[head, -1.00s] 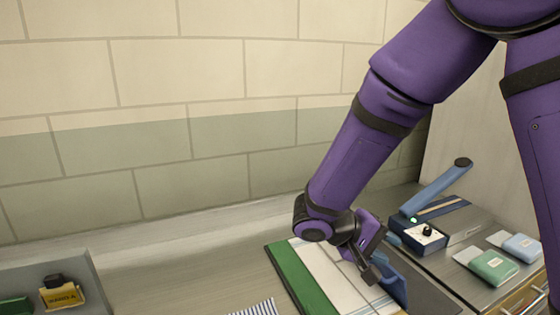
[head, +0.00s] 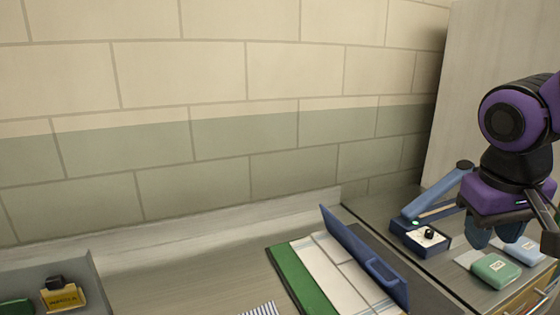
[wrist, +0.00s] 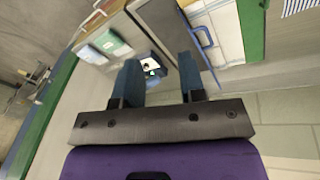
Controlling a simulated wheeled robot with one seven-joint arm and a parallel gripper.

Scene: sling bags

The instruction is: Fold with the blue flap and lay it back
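The folding board lies on the counter, with a green flap (head: 300,276) on its left and a white middle (head: 330,280). The blue flap (head: 345,237) on its right side stands raised on edge, its handle (head: 383,271) near the front end. My gripper (head: 492,236) is up in the air to the right of the board, apart from the blue flap. In the wrist view my gripper's blue fingers (wrist: 158,76) are spread with nothing held between them. The blue handle (wrist: 205,36) also shows there beyond the fingers.
A green packet (head: 494,268) and a light blue packet (head: 525,250) lie at the right. Striped cloth (head: 262,308) lies at the front.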

